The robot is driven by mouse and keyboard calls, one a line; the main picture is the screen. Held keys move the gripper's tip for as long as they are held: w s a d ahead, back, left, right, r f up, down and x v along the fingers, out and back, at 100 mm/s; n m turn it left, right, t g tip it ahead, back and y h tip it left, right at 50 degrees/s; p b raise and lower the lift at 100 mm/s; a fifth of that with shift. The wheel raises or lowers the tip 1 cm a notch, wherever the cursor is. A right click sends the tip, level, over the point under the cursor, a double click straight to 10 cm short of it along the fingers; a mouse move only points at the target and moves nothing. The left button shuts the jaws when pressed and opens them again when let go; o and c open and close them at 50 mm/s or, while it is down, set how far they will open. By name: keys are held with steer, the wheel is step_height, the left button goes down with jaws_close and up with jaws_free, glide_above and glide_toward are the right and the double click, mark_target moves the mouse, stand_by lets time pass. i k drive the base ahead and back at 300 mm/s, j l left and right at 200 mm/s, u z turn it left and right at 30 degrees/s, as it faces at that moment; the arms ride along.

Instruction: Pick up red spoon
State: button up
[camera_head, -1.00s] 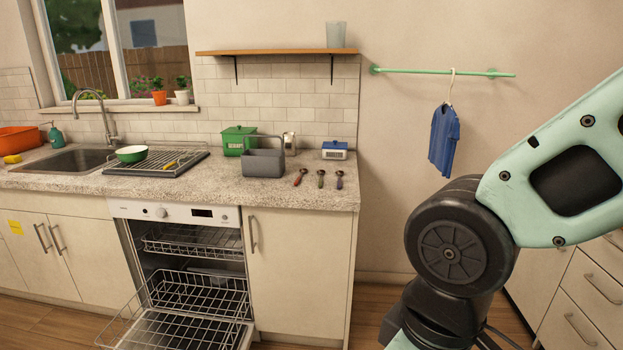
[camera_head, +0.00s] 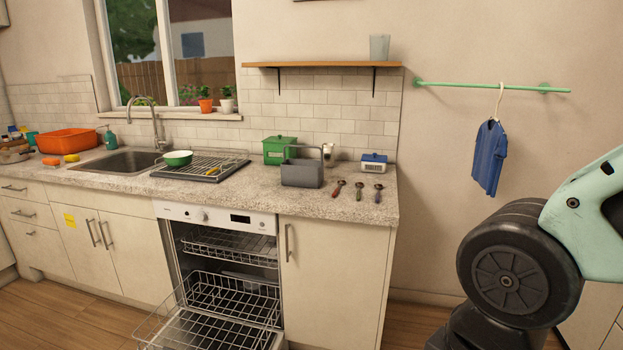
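The red spoon (camera_head: 338,188) lies on the speckled countertop (camera_head: 255,198) near its right end. It is the leftmost of three spoons lying side by side, apart from each other. A green-brown spoon (camera_head: 359,190) and a dark grey spoon (camera_head: 378,192) lie to its right. Part of my arm fills the lower right of the view, well to the right of the counter. My gripper is not in view.
A grey caddy (camera_head: 302,174), a green box (camera_head: 280,150) and a blue-lidded box (camera_head: 374,164) stand behind the spoons. The dishwasher (camera_head: 232,275) below is open with its racks pulled out. A shelf (camera_head: 322,65) hangs above. The counter's front edge by the spoons is clear.

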mark_target(341, 182)
steer(key=i+j, duration=0.1)
steer(key=i, duration=0.75)
steer(key=i+z, duration=0.1)
steer(key=i, duration=0.75)
steer(key=i+j, duration=0.2)
steer(key=i, duration=0.65)
